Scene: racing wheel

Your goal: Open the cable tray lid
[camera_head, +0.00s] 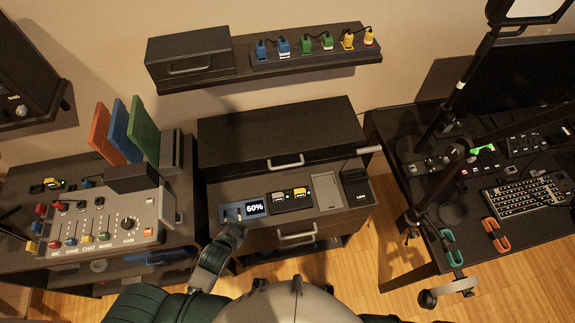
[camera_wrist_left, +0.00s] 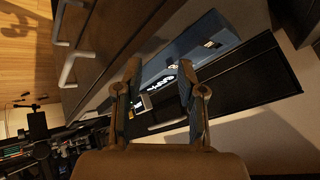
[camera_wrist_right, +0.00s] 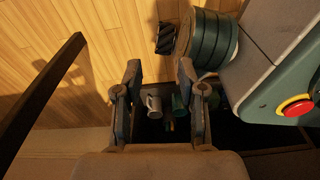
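No part is clearly marked as the cable tray lid. A long dark box (camera_head: 280,125) with a silver handle (camera_head: 286,161) on its front sits at the back of the middle cabinet. A smaller dark box (camera_head: 188,60) with a handle is on the wall shelf. My left gripper (camera_head: 232,226) is low at the cabinet's front, by the blue device with a 60% display (camera_head: 254,207), apart from both boxes. In its wrist view the left gripper (camera_wrist_left: 160,72) is open, with the blue device (camera_wrist_left: 205,45) beyond the fingers. My right gripper (camera_wrist_right: 160,72) is open and empty, outside the head view.
A mixer panel (camera_head: 100,220) stands on the left desk. A desk with a keyboard (camera_head: 525,194) and a lamp arm is at right. A drawer handle (camera_head: 297,235) projects below the cabinet top. A red button (camera_wrist_right: 296,106) shows in the right wrist view.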

